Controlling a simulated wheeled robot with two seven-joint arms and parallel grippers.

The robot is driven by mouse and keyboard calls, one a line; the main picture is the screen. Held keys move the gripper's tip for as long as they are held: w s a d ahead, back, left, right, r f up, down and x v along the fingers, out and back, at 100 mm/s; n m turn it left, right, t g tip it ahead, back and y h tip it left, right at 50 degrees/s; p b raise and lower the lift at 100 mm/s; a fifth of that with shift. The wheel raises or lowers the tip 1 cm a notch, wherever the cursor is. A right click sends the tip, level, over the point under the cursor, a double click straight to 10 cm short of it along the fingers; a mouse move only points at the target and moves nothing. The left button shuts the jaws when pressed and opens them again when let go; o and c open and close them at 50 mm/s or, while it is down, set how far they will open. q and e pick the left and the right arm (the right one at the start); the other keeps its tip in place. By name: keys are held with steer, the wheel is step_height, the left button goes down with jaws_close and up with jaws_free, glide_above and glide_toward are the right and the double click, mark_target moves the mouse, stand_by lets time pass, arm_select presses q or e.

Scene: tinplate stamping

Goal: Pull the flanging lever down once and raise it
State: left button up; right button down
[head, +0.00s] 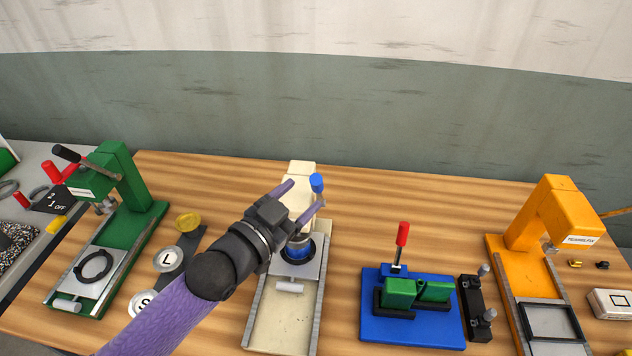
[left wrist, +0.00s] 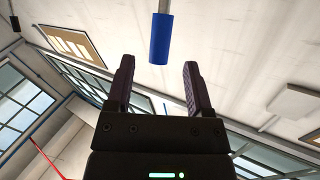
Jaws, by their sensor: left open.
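A lever with a blue grip (head: 317,183) belongs to the cream press (head: 301,169) in the middle of the table. My left gripper (head: 307,193) is open beside this grip, its fingers pointing up toward it. In the left wrist view the blue grip (left wrist: 160,40) hangs beyond and between the open fingertips of my left gripper (left wrist: 157,62), with nothing held. My gripper and arm cover part of the press head and the lever's lower part. A blue round piece (head: 301,240) sits under the press head on a grey slide plate (head: 310,270). My right gripper is out of view.
A green press (head: 127,180) with a black-gripped lever stands left, beside discs marked L and S (head: 169,259). A blue fixture (head: 415,325) with a red-handled lever stands to the right. An orange press (head: 550,215) is at far right. Bare table (head: 420,220) lies behind the blue fixture.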

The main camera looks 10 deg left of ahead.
mark_target(312, 187)
arm_select(q)
steer(key=x, duration=0.5)
jaws_close()
stand_by(1.4)
